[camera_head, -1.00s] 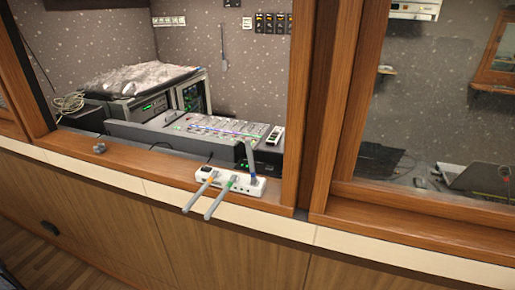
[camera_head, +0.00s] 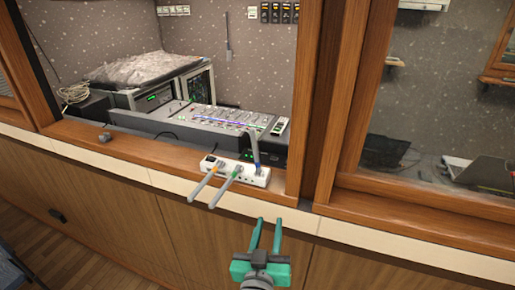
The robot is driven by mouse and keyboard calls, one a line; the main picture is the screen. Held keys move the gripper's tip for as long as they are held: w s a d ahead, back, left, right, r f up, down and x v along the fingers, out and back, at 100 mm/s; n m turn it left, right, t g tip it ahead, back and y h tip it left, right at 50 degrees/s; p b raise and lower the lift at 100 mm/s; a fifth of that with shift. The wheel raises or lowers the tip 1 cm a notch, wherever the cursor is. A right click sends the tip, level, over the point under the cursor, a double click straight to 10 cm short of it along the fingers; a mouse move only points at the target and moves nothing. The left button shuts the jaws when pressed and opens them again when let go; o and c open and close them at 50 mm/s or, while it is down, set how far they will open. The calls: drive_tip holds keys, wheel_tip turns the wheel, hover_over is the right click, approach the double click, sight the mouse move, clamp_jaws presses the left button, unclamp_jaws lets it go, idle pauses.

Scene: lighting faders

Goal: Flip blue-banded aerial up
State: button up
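A white box (camera_head: 248,177) with three grey aerials sits on the wooden window ledge. The blue-banded aerial (camera_head: 256,154) stands at the box's right part, pointing up with a slight lean left in the picture. The orange-banded aerial (camera_head: 203,184) and the green-banded aerial (camera_head: 223,188) lie folded down, sticking out over the ledge's front edge. My green gripper (camera_head: 268,221) is in the head view, in front of and below the box. Its two fingers are apart with nothing between them, and it touches none of the aerials.
A lighting desk with faders (camera_head: 210,122) stands behind the box, inside the window opening. A wooden post (camera_head: 315,110) rises to the right of the box. A small grey knob (camera_head: 104,137) is on the ledge at left. The space in front of the cabinet is clear.

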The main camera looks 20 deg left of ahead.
drive_tip(key=w+a+r, duration=0.2)
drive_tip(key=a+r, duration=0.1)
drive_tip(key=r, duration=0.7)
approach(254, 147)
drive_tip(key=shift+m+t, duration=0.4)
drive_tip(key=w, duration=0.4)
drive_tip(key=shift+a+f, duration=0.25)
drive_tip(key=shift+f, duration=0.15)
drive_tip(key=w+a, duration=0.1)
drive_tip(key=w, duration=0.9)
drive_tip(key=shift+w+a, duration=0.3)
drive_tip(key=shift+c, duration=0.5)
clamp_jaws()
